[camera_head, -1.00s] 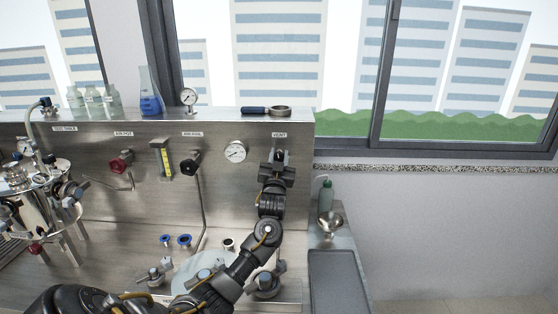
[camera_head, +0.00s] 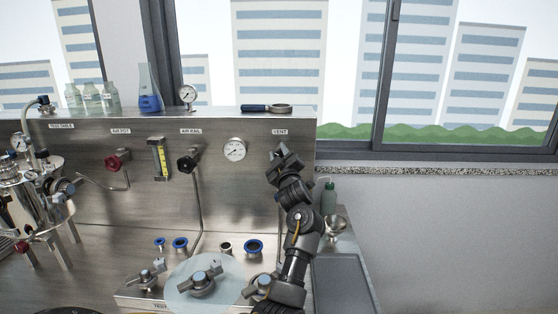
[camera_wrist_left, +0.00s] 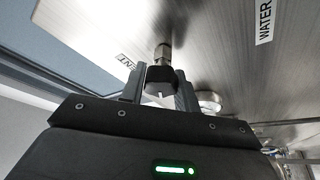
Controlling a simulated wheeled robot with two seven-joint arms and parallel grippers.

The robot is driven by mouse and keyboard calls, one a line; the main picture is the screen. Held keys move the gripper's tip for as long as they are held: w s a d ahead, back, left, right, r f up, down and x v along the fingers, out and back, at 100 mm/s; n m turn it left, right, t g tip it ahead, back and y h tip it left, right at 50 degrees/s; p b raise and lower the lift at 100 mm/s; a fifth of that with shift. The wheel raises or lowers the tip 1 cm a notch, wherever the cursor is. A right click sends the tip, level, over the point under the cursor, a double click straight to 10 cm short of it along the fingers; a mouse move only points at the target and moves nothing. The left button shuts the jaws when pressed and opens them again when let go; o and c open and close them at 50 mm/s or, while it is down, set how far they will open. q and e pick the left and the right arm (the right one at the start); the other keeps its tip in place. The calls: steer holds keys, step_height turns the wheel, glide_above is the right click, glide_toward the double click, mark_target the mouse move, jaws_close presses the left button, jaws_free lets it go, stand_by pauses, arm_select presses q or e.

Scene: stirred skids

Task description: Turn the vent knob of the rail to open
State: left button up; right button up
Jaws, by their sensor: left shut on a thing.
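The vent knob (camera_wrist_left: 161,74) shows in the left wrist view as a black knob with a white mark on a metal stem. In the head view it is mostly hidden behind my left gripper (camera_head: 283,153), just under the VENT label (camera_head: 280,132) on the steel back panel. In the left wrist view the fingers of my left gripper (camera_wrist_left: 160,90) stand on both sides of the knob and are shut on it. In the head view the gripper is tilted against the panel. My right gripper is not in view.
Below are blue-ringed ports (camera_head: 254,246) and a valve (camera_head: 203,281) on a pale disc. A green bottle (camera_head: 328,198) and steel funnel (camera_head: 335,226) stand at right.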

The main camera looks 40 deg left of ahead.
arm_select(q)
steer(key=n+g+b, duration=0.1)
steer(key=n, duration=0.2)
steer(key=n+g+b, duration=0.1)
steer(key=n, duration=0.2)
steer(key=shift+f+n+g+b, duration=0.1)
steer(key=shift+n+g+b, duration=0.2)
steer(key=shift+g+b, duration=0.1)
steer(key=shift+n+g+h+b, duration=0.5)
steer(key=shift+n+h+b, duration=0.35)
steer(key=shift+n, duration=1.15)
steer(key=o, duration=1)
steer(key=b+v, duration=0.3)
steer(key=v, duration=0.7)
steer(key=shift+s+d, duration=0.15)
steer(key=shift+d, duration=0.25)
